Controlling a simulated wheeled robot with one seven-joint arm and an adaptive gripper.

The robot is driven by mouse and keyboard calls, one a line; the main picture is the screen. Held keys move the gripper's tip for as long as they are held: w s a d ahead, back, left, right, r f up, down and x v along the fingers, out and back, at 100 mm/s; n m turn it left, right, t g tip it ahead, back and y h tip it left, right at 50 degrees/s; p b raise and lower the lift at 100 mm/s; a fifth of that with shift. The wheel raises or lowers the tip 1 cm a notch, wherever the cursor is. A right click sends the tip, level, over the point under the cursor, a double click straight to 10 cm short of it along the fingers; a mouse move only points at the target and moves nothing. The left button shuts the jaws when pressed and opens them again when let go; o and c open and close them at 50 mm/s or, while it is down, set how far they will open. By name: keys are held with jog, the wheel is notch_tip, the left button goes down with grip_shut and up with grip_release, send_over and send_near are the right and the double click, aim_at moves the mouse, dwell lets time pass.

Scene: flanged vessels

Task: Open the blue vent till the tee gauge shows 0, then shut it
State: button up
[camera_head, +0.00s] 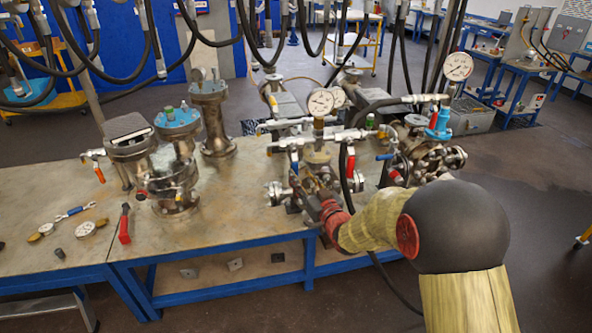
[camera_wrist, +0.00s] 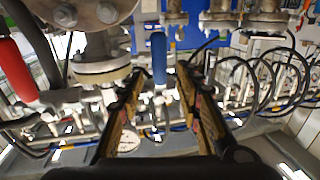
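The blue vent handle (camera_head: 294,160) hangs on the left side of the middle valve assembly. In the wrist view the blue handle (camera_wrist: 158,58) stands between the tips of my gripper (camera_wrist: 161,80). The two fingers are apart, with a gap visible on each side of the handle. In the head view my gripper (camera_head: 310,182) is low in front of the assembly, partly hidden by pipework and my wrist. A round white gauge (camera_head: 321,101) stands above this assembly. Its needle is too small to read, and I cannot tell for sure that it is the tee gauge.
A red handle (camera_head: 350,162) hangs right of the blue one; it shows at left in the wrist view (camera_wrist: 14,70). Another blue handle (camera_head: 386,157) and gauge (camera_head: 458,66) are further right. Flanged vessels (camera_head: 213,120) stand left. Black hoses hang overhead.

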aim_at(297, 170)
jog(key=b+x, duration=0.1)
jog(key=x, duration=0.4)
jog(key=shift+w+a, duration=0.15)
jog(key=shift+w, duration=0.15)
jog(key=shift+c, duration=1.4)
grip_shut()
jog(key=shift+f, duration=0.1)
